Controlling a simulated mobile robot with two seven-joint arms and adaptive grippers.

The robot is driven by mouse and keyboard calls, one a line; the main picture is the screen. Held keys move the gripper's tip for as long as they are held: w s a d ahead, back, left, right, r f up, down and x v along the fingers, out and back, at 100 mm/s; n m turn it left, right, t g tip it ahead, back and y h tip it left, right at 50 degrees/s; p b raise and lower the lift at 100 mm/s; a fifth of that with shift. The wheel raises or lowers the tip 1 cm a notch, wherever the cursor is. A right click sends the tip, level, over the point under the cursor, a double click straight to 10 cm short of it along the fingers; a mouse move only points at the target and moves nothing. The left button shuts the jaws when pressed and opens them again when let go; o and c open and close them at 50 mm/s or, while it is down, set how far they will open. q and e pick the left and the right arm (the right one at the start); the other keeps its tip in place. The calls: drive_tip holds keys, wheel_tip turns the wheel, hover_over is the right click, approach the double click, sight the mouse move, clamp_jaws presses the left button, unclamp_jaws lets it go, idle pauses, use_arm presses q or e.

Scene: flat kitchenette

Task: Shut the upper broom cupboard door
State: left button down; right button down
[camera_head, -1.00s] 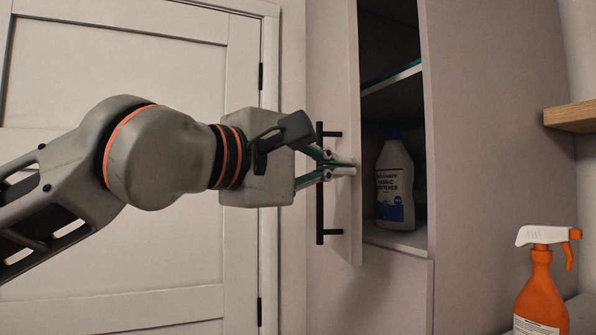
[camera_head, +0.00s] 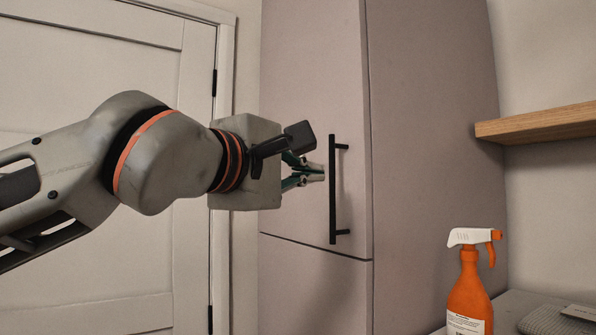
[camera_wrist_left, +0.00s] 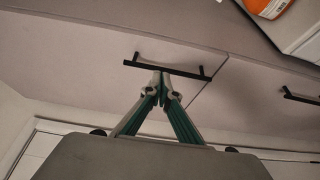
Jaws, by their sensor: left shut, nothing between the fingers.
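The upper broom cupboard door (camera_head: 300,100) is a flat grey-beige panel, and it sits flush with the cupboard side, with no opening showing. Its black vertical bar handle (camera_head: 333,190) is near the door's right edge; the handle also shows in the left wrist view (camera_wrist_left: 168,70). My left gripper (camera_head: 319,173) is shut and empty, its fingertips close to the door face just left of the handle. I cannot tell whether the tips touch the door. In the left wrist view the closed fingertips (camera_wrist_left: 161,76) are beside the handle bar. My right gripper is not in view.
A lower cupboard door (camera_head: 310,290) is below a thin seam. An orange spray bottle (camera_head: 467,295) with a white head stands at the lower right, near a grey cloth-like item (camera_head: 555,320). A wooden shelf (camera_head: 540,122) juts from the right wall. A white panelled door (camera_head: 100,240) is behind my arm.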

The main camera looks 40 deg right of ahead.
use_arm(q)
drive_tip(key=v, duration=1.2)
